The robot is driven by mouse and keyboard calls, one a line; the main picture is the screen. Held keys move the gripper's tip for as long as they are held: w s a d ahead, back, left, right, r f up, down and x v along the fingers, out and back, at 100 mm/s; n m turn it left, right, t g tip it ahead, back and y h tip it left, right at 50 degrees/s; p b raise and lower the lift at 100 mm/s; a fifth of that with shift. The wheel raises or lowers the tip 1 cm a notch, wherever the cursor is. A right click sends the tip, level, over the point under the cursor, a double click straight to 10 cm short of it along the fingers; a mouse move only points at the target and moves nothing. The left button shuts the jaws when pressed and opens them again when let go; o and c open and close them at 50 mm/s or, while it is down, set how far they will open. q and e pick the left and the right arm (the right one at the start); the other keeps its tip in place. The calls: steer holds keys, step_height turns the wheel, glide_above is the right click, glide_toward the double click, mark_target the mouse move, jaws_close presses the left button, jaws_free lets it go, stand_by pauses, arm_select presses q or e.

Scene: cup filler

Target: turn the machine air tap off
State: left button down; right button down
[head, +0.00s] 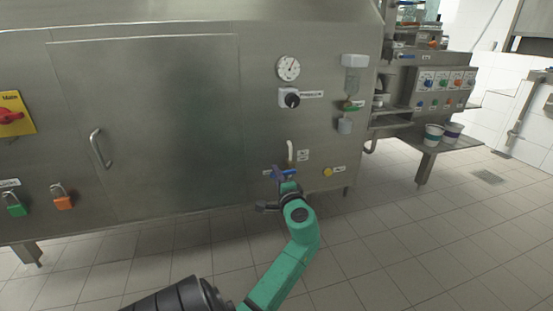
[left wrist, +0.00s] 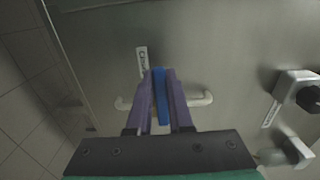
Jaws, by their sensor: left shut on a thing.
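The air tap has a blue lever handle (left wrist: 159,88) and a white pipe (left wrist: 200,100) that runs out to both sides behind it. In the head view the white pipe (head: 290,150) rises from the tap on the lower front of the steel machine. My left gripper (head: 279,172) is at the tap, its purple fingers shut on the blue handle, one on each side. In the left wrist view the handle lies lengthwise between the fingers. The fingers and arm hide part of the tap. My right gripper is not in view.
A pressure gauge (head: 288,68) and a black knob (head: 291,99) sit above the tap. A yellow button (head: 327,171) is to its right. A door handle (head: 100,148) and padlocks (head: 62,197) are at left. Cups (head: 434,134) stand on a right shelf. The tiled floor is clear.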

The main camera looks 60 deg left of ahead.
arm_select(q)
steer(key=shift+f, duration=0.15)
steer(key=c, duration=0.8)
jaws_free()
steer(key=p+v, duration=0.2)
steer(key=v, duration=1.2)
steer(key=shift+d, duration=0.3)
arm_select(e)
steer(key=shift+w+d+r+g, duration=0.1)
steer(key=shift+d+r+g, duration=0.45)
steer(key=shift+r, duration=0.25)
